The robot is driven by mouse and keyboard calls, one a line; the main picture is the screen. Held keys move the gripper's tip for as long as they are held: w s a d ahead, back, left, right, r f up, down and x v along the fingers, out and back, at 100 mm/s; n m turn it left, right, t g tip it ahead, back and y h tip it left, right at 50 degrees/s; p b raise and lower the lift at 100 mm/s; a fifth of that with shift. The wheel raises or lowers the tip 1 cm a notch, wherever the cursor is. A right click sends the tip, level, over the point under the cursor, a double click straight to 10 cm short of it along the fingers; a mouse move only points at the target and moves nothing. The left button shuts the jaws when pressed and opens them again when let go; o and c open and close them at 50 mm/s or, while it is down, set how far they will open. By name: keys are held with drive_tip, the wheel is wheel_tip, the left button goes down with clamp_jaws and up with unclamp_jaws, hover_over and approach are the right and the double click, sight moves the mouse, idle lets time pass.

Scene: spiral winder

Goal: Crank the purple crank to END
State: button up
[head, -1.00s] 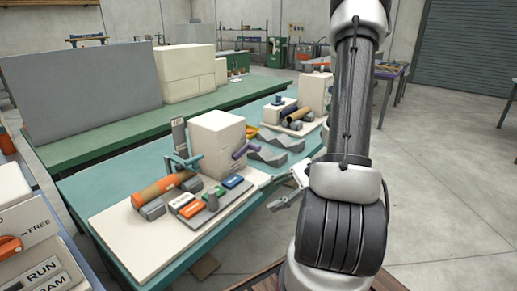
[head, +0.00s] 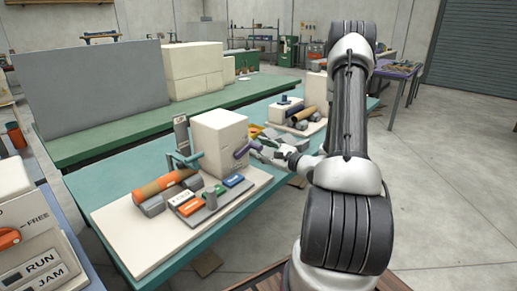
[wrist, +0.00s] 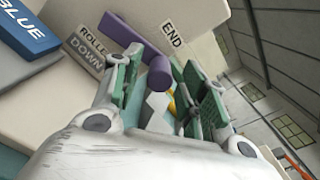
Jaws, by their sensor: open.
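The purple crank (head: 247,149) is on the right side of a cream box (head: 218,142) on the green table. In the wrist view the crank arm (wrist: 124,33) runs down to a round handle knob (wrist: 160,75). The knob is between or just in front of my open fingers. My gripper (head: 281,155) is open beside the crank in the head view; it also shows in the wrist view (wrist: 160,95). I cannot tell whether the fingers touch the knob. An END label (wrist: 172,35) is on the cream box just right of the crank.
A ROLLER DOWN label (wrist: 88,48) and a blue BLUE block (wrist: 27,25) are left of the crank. Orange, green and blue blocks and an orange roll (head: 165,185) sit on the cream board (head: 150,240).

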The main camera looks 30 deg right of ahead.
drive_tip(key=shift+x, duration=0.8)
clamp_jaws()
drive_tip(key=shift+a+r+n, duration=0.15)
drive_tip(key=shift+r+n, duration=0.2)
drive_tip(key=shift+n, duration=0.25)
